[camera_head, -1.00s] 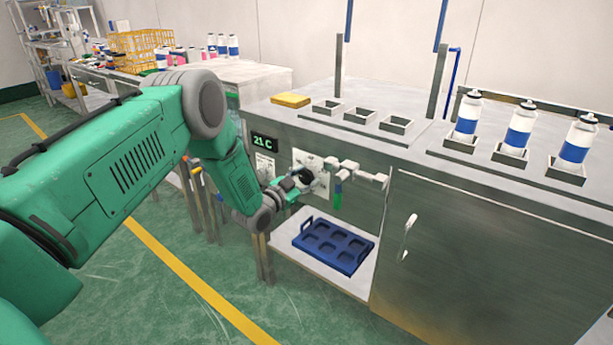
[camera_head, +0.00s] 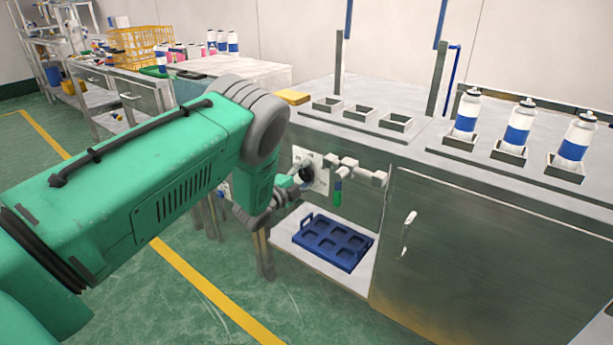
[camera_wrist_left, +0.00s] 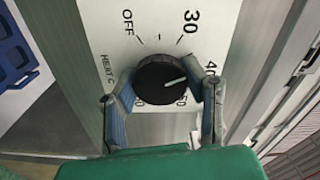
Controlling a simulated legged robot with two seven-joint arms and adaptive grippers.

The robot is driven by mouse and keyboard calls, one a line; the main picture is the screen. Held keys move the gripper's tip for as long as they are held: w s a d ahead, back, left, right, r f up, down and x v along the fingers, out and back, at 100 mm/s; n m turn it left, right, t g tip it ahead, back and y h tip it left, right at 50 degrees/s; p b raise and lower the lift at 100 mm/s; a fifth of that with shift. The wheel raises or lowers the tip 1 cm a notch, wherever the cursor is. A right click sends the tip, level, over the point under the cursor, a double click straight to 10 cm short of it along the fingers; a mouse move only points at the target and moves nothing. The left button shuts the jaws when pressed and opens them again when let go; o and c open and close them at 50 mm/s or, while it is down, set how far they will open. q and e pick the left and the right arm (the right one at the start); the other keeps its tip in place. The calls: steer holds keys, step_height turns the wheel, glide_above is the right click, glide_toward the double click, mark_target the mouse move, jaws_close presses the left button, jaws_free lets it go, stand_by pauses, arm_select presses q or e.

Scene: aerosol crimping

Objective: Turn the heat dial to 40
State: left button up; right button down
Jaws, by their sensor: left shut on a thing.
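The black heat dial (camera_wrist_left: 164,80) sits on a white plate (camera_wrist_left: 165,28) marked OFF, 30, 40, 50 and HEAT C. Its white pointer line points right and slightly up in the left wrist view, roughly toward the 40, which a finger partly covers. My left gripper (camera_wrist_left: 165,88) is shut on the dial, one finger on each side of it. In the head view the dial (camera_head: 307,173) is partly hidden by my left gripper (camera_head: 300,180) on the cabinet front. The temperature display is hidden behind my left arm. My right gripper is not in view.
Pipe fittings with a green-handled valve (camera_head: 338,193) stick out just right of the dial. A blue tray (camera_head: 333,243) lies on the shelf below. White-and-blue cans (camera_head: 519,127) stand in holders on the cabinet top. A cabinet door handle (camera_head: 407,230) is further right.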

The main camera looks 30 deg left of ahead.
arm_select(q)
steer(key=m, duration=0.3)
steer(key=f+m+b, duration=0.1)
steer(key=shift+s+m, duration=0.25)
steer(key=shift+m, duration=0.05)
stand_by(0.5)
steer(key=o, duration=1.2)
steer(key=shift+r, duration=0.1)
steer(key=shift+w+r, duration=0.1)
steer(key=shift+a+r, duration=0.1)
steer(key=s, duration=0.8)
steer(key=s+a, duration=0.1)
steer(key=s, duration=0.3)
